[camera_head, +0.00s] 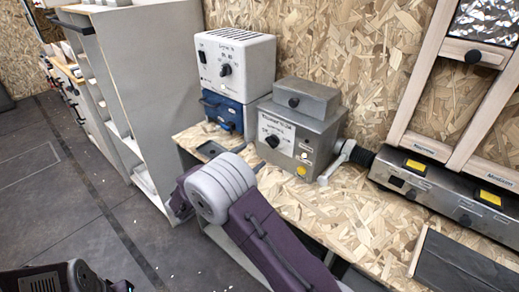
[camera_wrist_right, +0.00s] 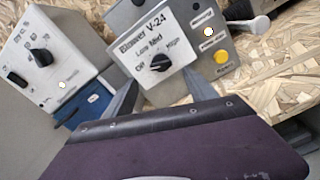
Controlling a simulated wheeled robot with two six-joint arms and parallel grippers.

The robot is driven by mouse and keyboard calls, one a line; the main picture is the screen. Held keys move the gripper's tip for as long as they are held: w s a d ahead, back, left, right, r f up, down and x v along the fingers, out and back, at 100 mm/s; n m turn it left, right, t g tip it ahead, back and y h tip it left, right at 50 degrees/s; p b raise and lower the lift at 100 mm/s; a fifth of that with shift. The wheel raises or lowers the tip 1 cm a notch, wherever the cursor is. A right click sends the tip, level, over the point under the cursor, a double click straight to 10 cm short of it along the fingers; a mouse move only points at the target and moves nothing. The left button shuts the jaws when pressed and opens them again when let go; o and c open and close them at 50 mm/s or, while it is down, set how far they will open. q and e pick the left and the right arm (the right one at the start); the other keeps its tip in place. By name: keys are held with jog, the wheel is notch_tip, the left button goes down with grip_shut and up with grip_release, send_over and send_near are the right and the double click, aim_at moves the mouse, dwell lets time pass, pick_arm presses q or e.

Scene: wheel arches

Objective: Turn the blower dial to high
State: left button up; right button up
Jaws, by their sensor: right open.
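The grey blower box, labelled Blower V-24, stands on the wooden bench in the head view (camera_head: 322,125). Its black dial (camera_head: 272,141) sits on a white face plate marked Off, Low, Med and High. In the right wrist view the dial (camera_wrist_right: 160,62) is near the upper middle; I cannot tell its exact setting. My right gripper (camera_wrist_right: 160,78) is open and empty, its two dark fingers spread toward either side of the plate. No contact with the dial shows.
Left of the blower, a white box with a black knob (camera_head: 226,71) sits on a blue case (camera_head: 221,112). A white-handled lever (camera_head: 337,161) and a long grey panel (camera_head: 445,194) stand to the right. Bare bench (camera_head: 330,215) lies in front.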

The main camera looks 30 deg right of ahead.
aim_at(270, 143)
jog(key=x, duration=0.9)
jog(key=shift+s+d, duration=0.1)
jog(key=shift+b, duration=0.35)
jog(key=c, duration=1.4)
